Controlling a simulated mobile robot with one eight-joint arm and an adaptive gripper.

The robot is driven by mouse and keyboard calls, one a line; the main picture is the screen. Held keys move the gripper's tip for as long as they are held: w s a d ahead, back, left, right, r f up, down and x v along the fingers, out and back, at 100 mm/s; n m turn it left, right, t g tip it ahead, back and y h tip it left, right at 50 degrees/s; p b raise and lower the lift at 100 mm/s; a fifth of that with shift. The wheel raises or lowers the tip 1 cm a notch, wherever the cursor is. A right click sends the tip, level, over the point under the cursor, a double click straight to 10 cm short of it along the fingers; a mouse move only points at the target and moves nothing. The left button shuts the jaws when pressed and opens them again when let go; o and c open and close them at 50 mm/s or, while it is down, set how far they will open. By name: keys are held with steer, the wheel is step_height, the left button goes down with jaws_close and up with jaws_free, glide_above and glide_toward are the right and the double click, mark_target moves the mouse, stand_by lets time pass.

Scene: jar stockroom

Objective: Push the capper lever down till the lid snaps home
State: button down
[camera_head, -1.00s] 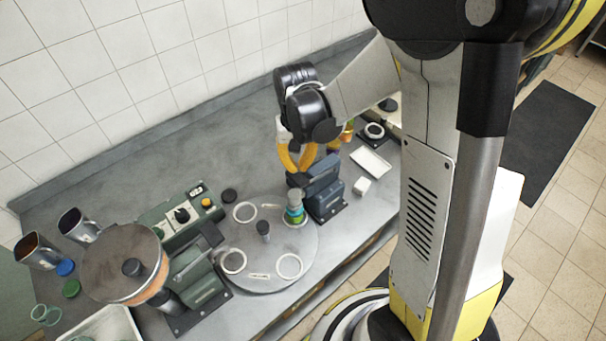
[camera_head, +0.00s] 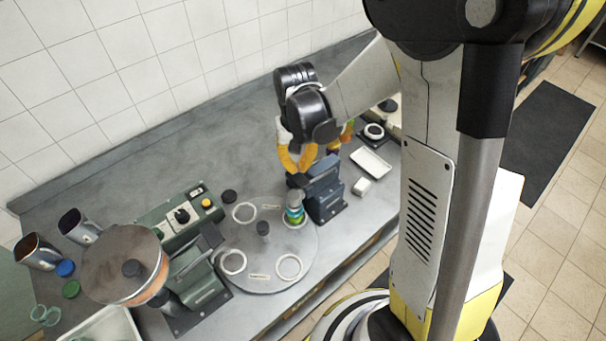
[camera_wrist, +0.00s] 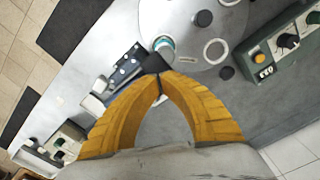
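The capper (camera_head: 324,190) is a dark blue machine at the right edge of the round turntable (camera_head: 256,285). A jar with green and teal bands (camera_head: 294,214) stands upright on the turntable, next to the capper. The jar's top also shows in the wrist view (camera_wrist: 163,44), partly behind the capper's dark lever end (camera_wrist: 153,63). My gripper (camera_wrist: 160,78) has yellow fingers that meet at their tips with nothing seen between them. The tips are right at the lever end; I cannot tell whether they touch it. In the head view my gripper (camera_head: 299,170) is behind the capper.
A green control box (camera_head: 181,216) and a second green machine (camera_head: 200,272) stand left of the turntable, beside a round orange-filled hopper (camera_head: 122,264). The back of the counter is clear.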

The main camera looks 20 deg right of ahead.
mark_target(298, 177)
steer(key=shift+f, duration=0.1)
steer(key=shift+f+b, duration=1.55)
steer(key=shift+f, duration=0.2)
steer(key=shift+a+f+b, duration=0.15)
steer(key=shift+f+b, duration=1.25)
steer(key=shift+r, duration=0.1)
steer(key=shift+r+p, duration=2.1)
steer(key=shift+r, duration=1.05)
